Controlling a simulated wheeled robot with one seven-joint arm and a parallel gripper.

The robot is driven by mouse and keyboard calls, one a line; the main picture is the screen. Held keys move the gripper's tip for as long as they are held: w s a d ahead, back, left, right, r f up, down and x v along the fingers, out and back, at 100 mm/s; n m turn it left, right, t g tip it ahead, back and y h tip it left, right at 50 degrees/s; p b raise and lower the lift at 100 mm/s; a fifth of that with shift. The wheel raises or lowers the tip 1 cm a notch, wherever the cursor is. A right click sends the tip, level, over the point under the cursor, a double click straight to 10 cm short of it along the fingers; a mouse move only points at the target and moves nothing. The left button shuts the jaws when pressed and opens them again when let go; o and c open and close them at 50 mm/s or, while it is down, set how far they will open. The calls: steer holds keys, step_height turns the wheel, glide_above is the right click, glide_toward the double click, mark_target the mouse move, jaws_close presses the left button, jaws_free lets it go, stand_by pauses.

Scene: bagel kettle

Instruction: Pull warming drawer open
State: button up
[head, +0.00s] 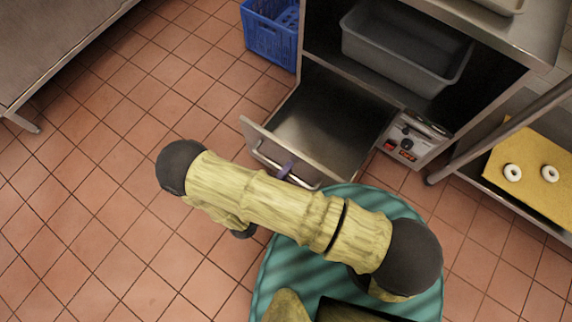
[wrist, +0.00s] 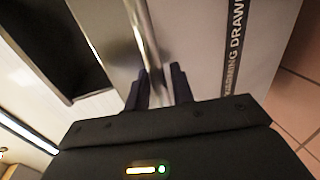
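The warming drawer (head: 330,116) is pulled out from under the steel counter, and its empty metal inside shows in the head view. Its front panel (head: 262,133) carries a bar handle (head: 268,163). In the wrist view the front panel (wrist: 225,35) bears the words "WARMING DRAWER", and the bar handle (wrist: 140,32) runs down between the fingers of my gripper (wrist: 161,78). The gripper is shut on the handle. In the head view my forearm hides most of the gripper.
A grey tub (head: 405,50) sits on the shelf above the drawer. A control box (head: 410,137) is right of it. A blue crate (head: 272,35) stands left of the cabinet. A yellow board (head: 535,165) with two white rings lies at right. The tiled floor at left is clear.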

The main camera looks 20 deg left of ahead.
steer(key=shift+o, duration=0.5)
steer(key=shift+s+r, duration=0.1)
steer(key=shift+s, duration=0.1)
steer(key=p+v, duration=0.4)
steer(key=v, duration=1.3)
steer(key=shift+p, duration=0.35)
steer(key=shift+w+a, duration=0.1)
steer(key=shift+a, duration=0.05)
